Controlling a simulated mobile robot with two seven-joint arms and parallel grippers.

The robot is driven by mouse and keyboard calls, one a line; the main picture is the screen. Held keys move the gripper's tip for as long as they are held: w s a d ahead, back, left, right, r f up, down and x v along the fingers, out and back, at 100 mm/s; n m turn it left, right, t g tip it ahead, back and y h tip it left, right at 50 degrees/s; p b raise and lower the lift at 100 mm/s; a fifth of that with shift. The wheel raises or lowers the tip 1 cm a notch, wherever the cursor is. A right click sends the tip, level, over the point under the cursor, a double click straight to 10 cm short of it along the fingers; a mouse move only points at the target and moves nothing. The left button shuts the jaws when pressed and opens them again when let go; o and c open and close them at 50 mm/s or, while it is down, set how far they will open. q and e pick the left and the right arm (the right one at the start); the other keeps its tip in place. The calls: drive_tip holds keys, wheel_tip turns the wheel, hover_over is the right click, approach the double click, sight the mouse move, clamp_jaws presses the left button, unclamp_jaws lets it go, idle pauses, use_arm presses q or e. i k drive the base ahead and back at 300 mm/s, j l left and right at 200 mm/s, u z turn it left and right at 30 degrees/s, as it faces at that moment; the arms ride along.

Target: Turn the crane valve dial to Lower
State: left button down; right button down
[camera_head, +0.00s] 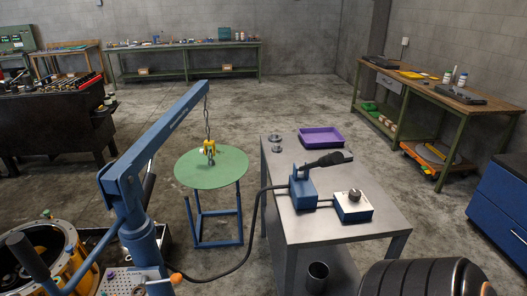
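A blue box with a white top (345,207) stands on the grey metal table. A dark round dial knob (355,195) sits on its top; its markings are too small to read, so I cannot tell its setting. Beside it on the left is a blue pump unit (303,190) with a black handle (325,160). A black hose runs from it to the base of the blue crane (150,155). Neither of my grippers is in view.
The grey metal table (375,235) also bears a purple tray (321,136) and a small metal part (275,142). A dark ribbed cylinder (425,278) fills the bottom right. A blue cabinet (500,205) stands at right. Open floor (295,100) lies behind the tables.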

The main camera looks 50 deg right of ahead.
sight(355, 195)
drive_tip(key=z, duration=1.85)
